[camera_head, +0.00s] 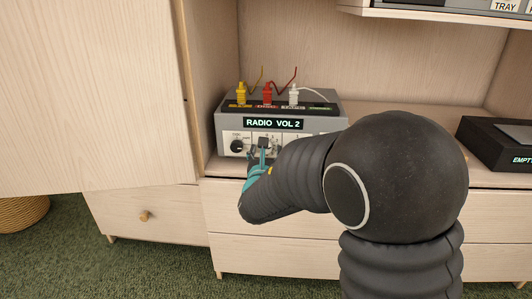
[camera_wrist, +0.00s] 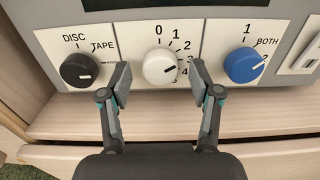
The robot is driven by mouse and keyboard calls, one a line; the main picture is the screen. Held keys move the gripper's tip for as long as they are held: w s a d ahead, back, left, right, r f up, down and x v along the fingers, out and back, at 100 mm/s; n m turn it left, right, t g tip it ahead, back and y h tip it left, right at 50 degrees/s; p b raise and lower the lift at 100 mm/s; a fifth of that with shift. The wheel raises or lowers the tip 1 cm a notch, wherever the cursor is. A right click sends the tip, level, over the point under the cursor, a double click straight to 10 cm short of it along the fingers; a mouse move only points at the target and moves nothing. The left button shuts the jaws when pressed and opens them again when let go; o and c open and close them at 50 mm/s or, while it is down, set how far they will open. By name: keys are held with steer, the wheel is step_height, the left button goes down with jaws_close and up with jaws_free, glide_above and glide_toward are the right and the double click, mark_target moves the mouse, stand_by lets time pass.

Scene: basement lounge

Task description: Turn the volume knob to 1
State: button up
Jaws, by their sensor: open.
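The white volume knob (camera_wrist: 160,68) sits in the middle panel of the grey radio unit (camera_head: 225,122). In the wrist view it has a dark pointer mark on its right side, with a scale from 0 upward around it. The display (camera_head: 272,124) reads "RADIO VOL 2". My gripper (camera_wrist: 161,80) is open, with one finger on each side of the white knob and a gap to it on both sides. In the head view my gripper (camera_head: 262,153) is at the front of the unit and hides most of the middle panel.
A black selector knob (camera_wrist: 79,70) marked DISC and TAPE is left of the gripper, and a blue knob (camera_wrist: 243,65) is right of it. Yellow, red and white plugs (camera_head: 268,95) stand on top of the unit. A black box (camera_head: 490,145) lies on the shelf at right.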

steer(key=c, duration=1.1)
steer(key=shift+c, duration=0.2)
steer(key=shift+n, duration=0.3)
steer(key=shift+n+p, duration=0.5)
steer(key=shift+n, duration=2)
steer(key=o, duration=1.1)
steer(key=shift+o, duration=0.2)
steer(key=shift+s, duration=0.1)
